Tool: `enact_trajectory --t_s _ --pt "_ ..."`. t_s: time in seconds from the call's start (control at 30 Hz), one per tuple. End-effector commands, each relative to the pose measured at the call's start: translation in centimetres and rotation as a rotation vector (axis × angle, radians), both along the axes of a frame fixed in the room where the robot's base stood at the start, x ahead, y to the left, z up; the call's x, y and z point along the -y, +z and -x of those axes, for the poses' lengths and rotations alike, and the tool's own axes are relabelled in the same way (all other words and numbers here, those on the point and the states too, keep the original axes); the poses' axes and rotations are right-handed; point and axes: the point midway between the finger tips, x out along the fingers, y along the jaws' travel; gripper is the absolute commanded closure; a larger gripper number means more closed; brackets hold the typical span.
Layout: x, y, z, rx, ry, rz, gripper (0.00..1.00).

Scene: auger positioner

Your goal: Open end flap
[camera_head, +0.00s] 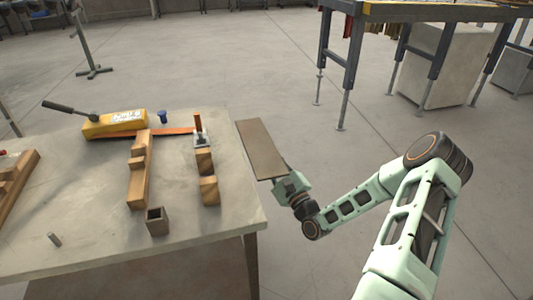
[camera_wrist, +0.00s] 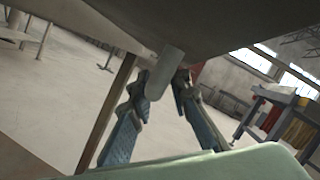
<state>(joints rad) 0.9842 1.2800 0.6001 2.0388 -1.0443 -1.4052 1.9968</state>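The end flap (camera_head: 262,150) is a brown, board-like panel along the right edge of the worktable (camera_head: 90,250) in the head view. It lies close beside the tabletop edge; its exact tilt is hard to tell. In the wrist view its dark face seems to fill the top (camera_wrist: 215,25). A grey rounded tab (camera_wrist: 163,75) sticks out below that face. My gripper (camera_head: 281,184) is at the near end of the flap. In the wrist view my gripper's two fingers (camera_wrist: 162,85) lie on either side of the tab and appear to touch it.
On the table are a yellow tool (camera_head: 115,124) with a dark handle, wooden blocks (camera_head: 140,175), a small square tube (camera_head: 157,221) and a blue-topped piece (camera_head: 164,117). A grey-legged bench (camera_head: 345,70) stands at the back right.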

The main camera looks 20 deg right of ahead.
Motion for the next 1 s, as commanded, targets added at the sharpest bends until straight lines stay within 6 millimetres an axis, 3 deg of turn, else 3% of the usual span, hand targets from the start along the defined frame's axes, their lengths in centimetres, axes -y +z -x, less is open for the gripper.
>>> enact_trajectory --t_s 0.23,0.7,1.0 --pt "0.5 -0.4 1.5 -0.001 -0.002 -0.002 0.83" --pt "2.7 -2.9 9.9 -0.001 -0.002 -0.001 0.83" --pt "3.1 -3.3 11.2 0.0 0.0 0.0 0.83"
